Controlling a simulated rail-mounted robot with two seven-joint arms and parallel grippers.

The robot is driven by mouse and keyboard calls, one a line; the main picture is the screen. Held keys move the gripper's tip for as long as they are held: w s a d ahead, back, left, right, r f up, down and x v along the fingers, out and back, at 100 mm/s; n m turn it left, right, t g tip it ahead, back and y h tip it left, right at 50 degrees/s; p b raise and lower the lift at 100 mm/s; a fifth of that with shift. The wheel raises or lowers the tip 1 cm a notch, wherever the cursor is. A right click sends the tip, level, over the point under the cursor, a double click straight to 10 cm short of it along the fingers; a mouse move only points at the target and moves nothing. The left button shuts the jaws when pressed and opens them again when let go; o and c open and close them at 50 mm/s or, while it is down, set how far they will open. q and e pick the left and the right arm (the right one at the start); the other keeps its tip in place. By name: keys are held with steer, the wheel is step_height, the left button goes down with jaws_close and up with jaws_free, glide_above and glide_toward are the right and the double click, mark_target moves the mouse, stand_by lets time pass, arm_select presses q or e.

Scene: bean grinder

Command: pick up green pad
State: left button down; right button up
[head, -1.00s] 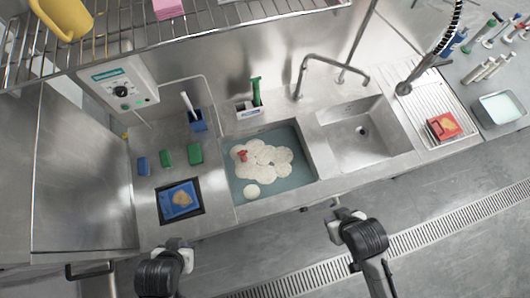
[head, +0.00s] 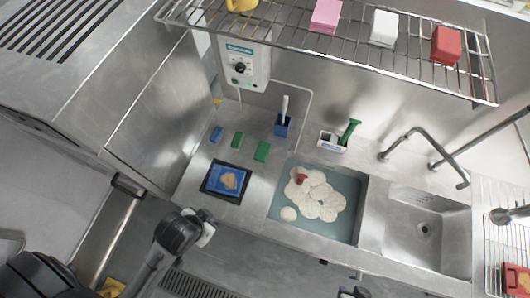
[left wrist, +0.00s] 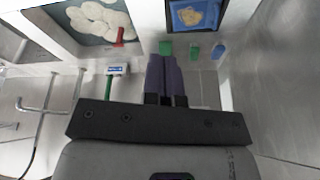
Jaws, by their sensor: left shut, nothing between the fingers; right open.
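The blue tray (head: 208,188) holds a tan piece. A basin (head: 349,190) holds white plates and a red item. A blue holder (head: 283,128) and a white caddy with a green brush (head: 349,131) stand behind. A wire shelf (head: 350,56) overhangs the back; an empty sink (head: 424,229) is at right.

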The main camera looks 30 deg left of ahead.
arm_select(q)
steer(key=c, duration=1.8)
jaws_free()
steer(key=o, duration=1.6)
steer(key=shift+o, duration=0.2)
